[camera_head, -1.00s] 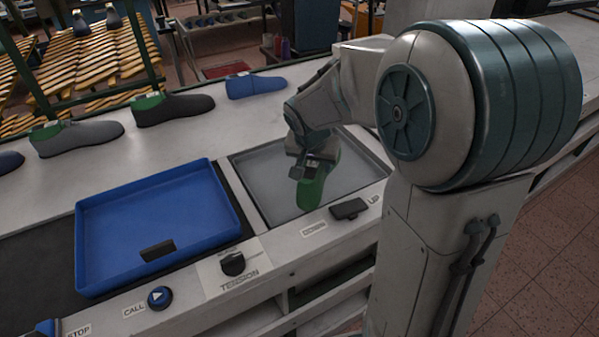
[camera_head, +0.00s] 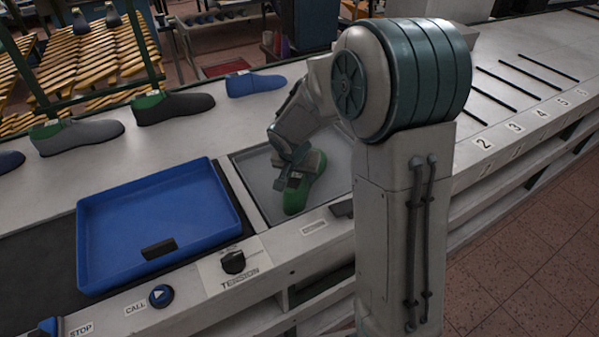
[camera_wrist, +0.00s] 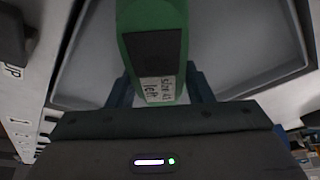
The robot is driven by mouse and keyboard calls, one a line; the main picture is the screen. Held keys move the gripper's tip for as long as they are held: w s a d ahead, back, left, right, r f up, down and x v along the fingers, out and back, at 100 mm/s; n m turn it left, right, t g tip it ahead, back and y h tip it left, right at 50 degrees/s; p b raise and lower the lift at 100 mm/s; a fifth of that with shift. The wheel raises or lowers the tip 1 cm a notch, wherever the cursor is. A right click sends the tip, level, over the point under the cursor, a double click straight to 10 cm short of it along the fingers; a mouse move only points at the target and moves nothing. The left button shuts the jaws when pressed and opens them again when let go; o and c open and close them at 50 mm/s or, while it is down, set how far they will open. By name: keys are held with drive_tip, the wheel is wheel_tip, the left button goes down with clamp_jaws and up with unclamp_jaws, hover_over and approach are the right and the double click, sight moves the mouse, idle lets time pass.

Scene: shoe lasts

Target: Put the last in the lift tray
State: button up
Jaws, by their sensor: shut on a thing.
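The green last (camera_head: 300,194) is in my gripper (camera_head: 297,176), over the grey lift tray (camera_head: 258,178). In the head view its toe points to the front left. I cannot tell whether it touches the tray floor. In the wrist view the green last (camera_wrist: 150,20) has a dark patch and a white label reading "size 41 left". The fingers of my gripper (camera_wrist: 158,85) close on both sides of it. The lift tray's grey floor (camera_wrist: 235,40) shows behind it. My arm hides part of the lift tray's right side in the head view.
An empty-looking blue tray (camera_head: 160,215) stands left of the lift tray, with a black block (camera_head: 158,249) at its front wall. The tension knob (camera_head: 232,261) and up/down switch (camera_head: 342,209) line the front. Black (camera_head: 172,107), grey (camera_head: 78,136) and blue (camera_head: 256,84) lasts stand behind.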

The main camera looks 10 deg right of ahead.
drive_tip(key=o, duration=1)
drive_tip(key=shift+f, duration=0.1)
drive_tip(key=o, duration=0.4)
drive_tip(key=shift+o, duration=0.2)
drive_tip(key=v, duration=1.1)
drive_tip(key=s+d+r+n+y, duration=0.1)
drive_tip(key=s+d+n, duration=0.1)
drive_tip(key=s, duration=0.8)
drive_tip(key=s+d+r+n+g+y, duration=0.1)
drive_tip(key=s+d+n, duration=0.1)
drive_tip(key=s, duration=0.9)
drive_tip(key=shift+s+d+n, duration=0.25)
drive_tip(key=shift+d+n, duration=0.1)
drive_tip(key=shift+n, duration=0.35)
